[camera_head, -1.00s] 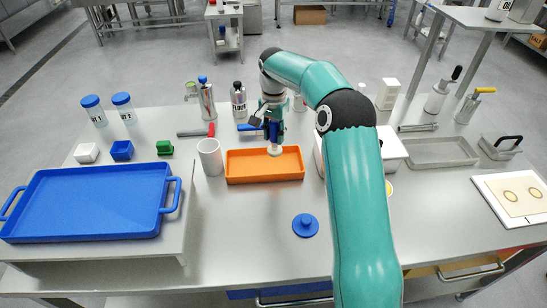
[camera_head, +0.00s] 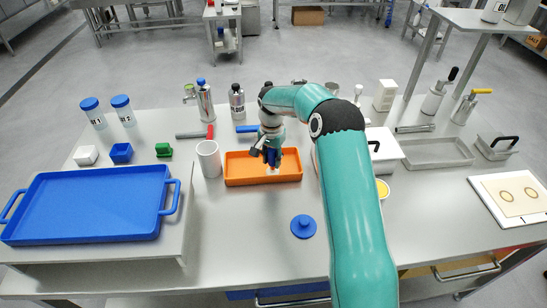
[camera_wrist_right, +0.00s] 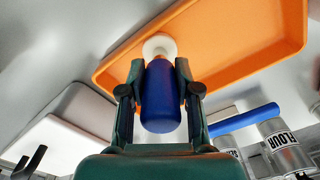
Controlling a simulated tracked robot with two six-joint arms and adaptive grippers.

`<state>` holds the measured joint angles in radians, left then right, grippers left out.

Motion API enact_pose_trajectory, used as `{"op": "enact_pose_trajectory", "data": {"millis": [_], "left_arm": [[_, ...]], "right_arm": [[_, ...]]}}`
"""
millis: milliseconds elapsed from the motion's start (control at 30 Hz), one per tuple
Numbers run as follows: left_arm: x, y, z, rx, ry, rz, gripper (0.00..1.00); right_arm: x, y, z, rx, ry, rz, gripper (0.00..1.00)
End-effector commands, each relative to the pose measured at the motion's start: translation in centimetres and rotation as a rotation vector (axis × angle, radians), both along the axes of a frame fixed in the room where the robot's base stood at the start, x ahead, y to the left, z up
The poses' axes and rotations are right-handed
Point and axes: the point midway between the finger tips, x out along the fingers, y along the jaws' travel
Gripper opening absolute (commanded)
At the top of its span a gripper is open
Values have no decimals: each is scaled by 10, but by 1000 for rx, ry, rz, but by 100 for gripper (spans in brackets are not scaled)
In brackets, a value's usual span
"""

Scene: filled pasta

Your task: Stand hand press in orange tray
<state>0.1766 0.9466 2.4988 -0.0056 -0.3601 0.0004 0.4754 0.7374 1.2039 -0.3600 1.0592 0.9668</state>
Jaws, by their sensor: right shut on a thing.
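The orange tray (camera_head: 238,172) lies on the table in the middle of the head view, and it also fills the upper part of the right wrist view (camera_wrist_right: 225,40). My right gripper (camera_head: 270,158) is over the tray, pointing down. In the right wrist view my right gripper (camera_wrist_right: 160,85) is shut on the hand press, whose blue handle (camera_wrist_right: 160,100) sits between the fingers. The press's white round end (camera_wrist_right: 159,46) faces the tray floor; I cannot tell whether it touches. The press looks roughly upright. My left gripper is not in view.
A white cup (camera_head: 209,159) stands close to the tray's left side. A blue lid-like disc (camera_head: 303,227) lies in front. A white box (camera_head: 383,147) stands to the right. A blue-handled tool (camera_head: 247,128) lies behind the tray. A blue tray (camera_head: 85,205) is at left.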

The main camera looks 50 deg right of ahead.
Motion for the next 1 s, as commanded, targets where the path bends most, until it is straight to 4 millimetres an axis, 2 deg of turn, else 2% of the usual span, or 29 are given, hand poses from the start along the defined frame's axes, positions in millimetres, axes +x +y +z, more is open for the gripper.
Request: {"op": "enact_pose_trajectory", "data": {"millis": [33,67,200,500,667,767,1000], "left_arm": [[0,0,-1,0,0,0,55],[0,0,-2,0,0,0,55],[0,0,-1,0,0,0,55],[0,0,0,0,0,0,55],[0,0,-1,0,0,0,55],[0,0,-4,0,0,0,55],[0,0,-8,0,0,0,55]], "right_arm": [[0,0,-1,0,0,0,7],[0,0,-2,0,0,0,34],[0,0,-1,0,0,0,57],[-1,-1,0,0,0,-1,57],[0,-1,8,-1,-1,-1,57],[0,-1,22,-2,-3,-1,57],[0,-1,70,-2,-4,-2,57]]}}
